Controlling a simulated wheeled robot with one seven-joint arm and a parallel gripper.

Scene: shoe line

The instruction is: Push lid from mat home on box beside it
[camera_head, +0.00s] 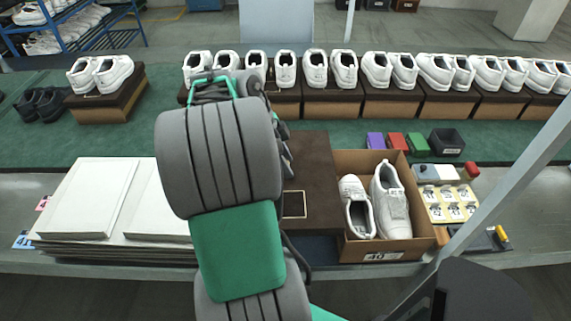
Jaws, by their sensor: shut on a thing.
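The dark brown lid (316,170) shows just right of my arm, with a pale rectangular outline near its front edge. Its left part is hidden behind my arm. A strip of dark blue mat (322,251) shows at the lid's front edge. The open brown box (405,246) stands to the right of the lid, with a pair of white shoes (391,208) inside and a "40" label on its front. My gripper (287,160) is mostly hidden behind my arm, at the lid's left side. It is shut on the lid; its fingertips are not clearly visible.
Stacked white sheets (95,200) lie at left. Brown boxes with white shoes (375,70) line the back of the green belt (70,145). A grey post (510,180) crosses at right.

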